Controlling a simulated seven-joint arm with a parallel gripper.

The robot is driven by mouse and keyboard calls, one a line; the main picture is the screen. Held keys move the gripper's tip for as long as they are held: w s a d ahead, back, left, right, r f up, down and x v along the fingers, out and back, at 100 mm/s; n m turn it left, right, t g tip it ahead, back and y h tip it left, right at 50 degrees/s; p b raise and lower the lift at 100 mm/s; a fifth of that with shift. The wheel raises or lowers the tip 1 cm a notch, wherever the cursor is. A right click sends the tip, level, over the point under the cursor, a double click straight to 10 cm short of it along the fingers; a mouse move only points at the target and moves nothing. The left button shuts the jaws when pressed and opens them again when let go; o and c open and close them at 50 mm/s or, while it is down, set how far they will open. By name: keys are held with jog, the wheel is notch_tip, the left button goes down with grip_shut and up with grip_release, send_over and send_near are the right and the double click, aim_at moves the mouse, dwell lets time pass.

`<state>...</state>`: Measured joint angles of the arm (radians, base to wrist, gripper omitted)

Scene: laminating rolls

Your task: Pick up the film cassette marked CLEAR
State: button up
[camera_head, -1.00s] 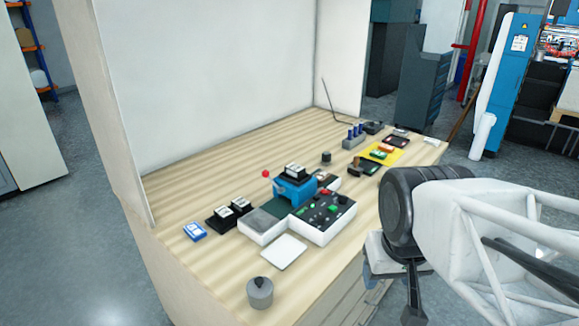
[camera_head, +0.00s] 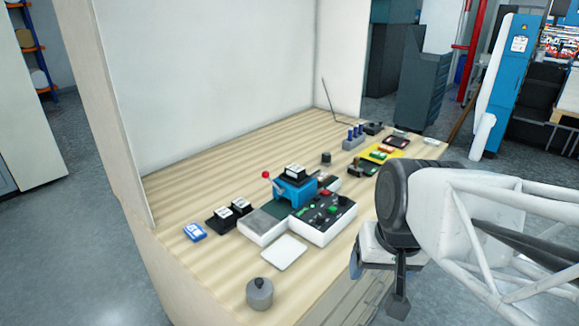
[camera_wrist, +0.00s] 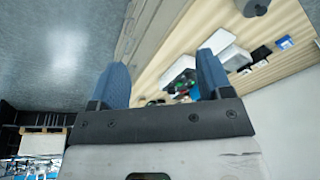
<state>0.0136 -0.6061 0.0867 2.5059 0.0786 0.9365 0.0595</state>
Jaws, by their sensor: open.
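Two black cassettes with white labels, a near one (camera_head: 218,218) and a far one (camera_head: 240,206), sit side by side on the wooden bench left of the control machine in the head view. A third black, white-labelled piece (camera_head: 295,171) sits on top of the blue press. The labels are too small to read, so I cannot tell which is marked CLEAR. The dark cassettes (camera_wrist: 261,53) also show in the wrist view, at upper right. My gripper (camera_wrist: 160,70) is open and empty, with two blue fingers. It is by the bench's front edge, well right of the cassettes.
The blue press (camera_head: 293,188) with its red-knobbed lever stands behind the black-and-white control box (camera_head: 323,215). A white card (camera_head: 283,252), a grey knobbed weight (camera_head: 259,293) and a blue box (camera_head: 194,232) lie nearer. A yellow mat (camera_head: 380,153) is farther back. The bench's front left is mostly clear.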

jog(key=w+a+m+y, duration=0.4)
jog(key=w+a+m, duration=0.15)
jog(key=w, duration=0.45)
jog(key=m+t+y, duration=0.5)
jog(key=m+t, duration=0.2)
jog(key=m, duration=1.3)
send_near(300, 170)
jog(key=x, duration=0.2)
jog(key=shift+w, duration=0.35)
jog(key=shift+a, duration=0.15)
jog(key=shift+x, duration=1.25)
jog(key=shift+x, duration=2.55)
